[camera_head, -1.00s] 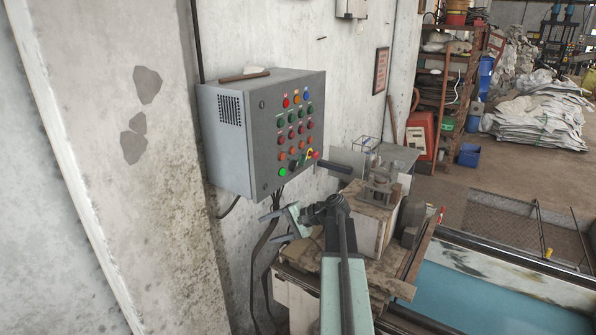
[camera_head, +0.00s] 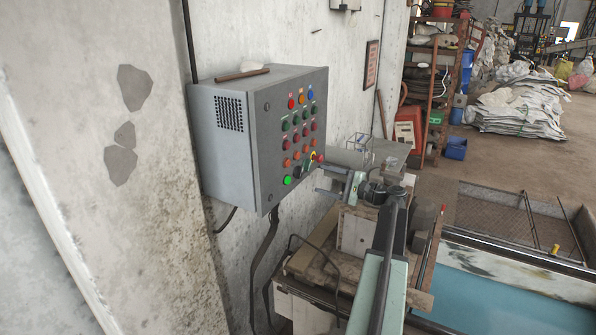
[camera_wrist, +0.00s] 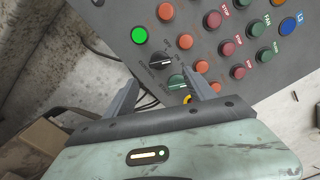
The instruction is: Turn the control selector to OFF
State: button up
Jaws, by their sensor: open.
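The control selector (camera_wrist: 163,60) is a round black knob with a light mark and small printed labels around it, low on the panel in the wrist view. I cannot read which position it points to. In the head view the selector (camera_head: 298,171) is small and dark, near the lit green button. My gripper (camera_head: 322,178) is just right of the panel's lower right edge. In the wrist view my gripper (camera_wrist: 168,84) is open and empty, its fingers on either side of the area just below the knob. I cannot tell whether a finger touches the panel.
The grey control box (camera_head: 225,150) hangs on the wall, with rows of coloured buttons. A lit green button (camera_wrist: 139,35) is beside the selector. A yellow-ringed red button (camera_head: 317,158) is close to my gripper. A cluttered bench (camera_head: 330,262) stands below.

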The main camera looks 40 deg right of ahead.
aim_at(299, 173)
jog(key=x, duration=0.8)
jog(key=c, duration=1.4)
